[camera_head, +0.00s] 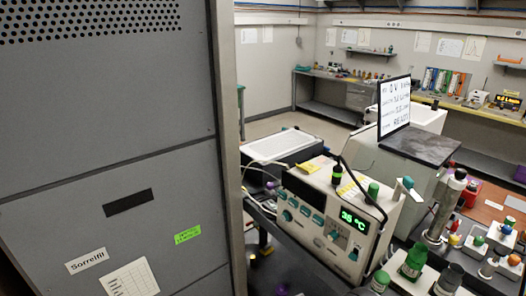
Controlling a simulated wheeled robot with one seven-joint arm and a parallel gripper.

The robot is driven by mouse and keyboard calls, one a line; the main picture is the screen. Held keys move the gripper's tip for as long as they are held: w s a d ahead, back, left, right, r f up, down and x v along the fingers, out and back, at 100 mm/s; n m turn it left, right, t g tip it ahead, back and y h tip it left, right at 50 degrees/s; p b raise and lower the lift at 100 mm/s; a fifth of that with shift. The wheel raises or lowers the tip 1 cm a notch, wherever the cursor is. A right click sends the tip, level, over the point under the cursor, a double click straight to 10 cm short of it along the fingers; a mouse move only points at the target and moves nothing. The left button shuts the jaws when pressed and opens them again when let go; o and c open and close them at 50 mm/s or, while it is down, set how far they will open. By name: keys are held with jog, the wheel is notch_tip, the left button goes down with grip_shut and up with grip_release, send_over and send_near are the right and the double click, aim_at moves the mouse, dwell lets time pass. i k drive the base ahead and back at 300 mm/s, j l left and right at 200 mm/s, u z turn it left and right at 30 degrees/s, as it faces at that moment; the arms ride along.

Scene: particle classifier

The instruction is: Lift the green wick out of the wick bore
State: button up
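A beige instrument (330,222) with a green "36 °C" display stands at the centre right. On its top are a dark cylinder with a green upper part (337,174) and a green-capped piece (373,190). A teal-topped post (406,188) rises just to the right. I cannot tell which of these, if any, is the green wick, and I cannot make out the wick bore. My gripper is not in view.
A tall grey cabinet (105,190) fills the left side. A green bottle (415,258), a metal column (446,205) and several small coloured-top items crowd the lower right. A white tray (283,146) lies behind the instrument. Floor (262,128) shows clear farther back.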

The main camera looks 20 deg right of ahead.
aim_at(373, 188)
jog(key=z, duration=1.55)
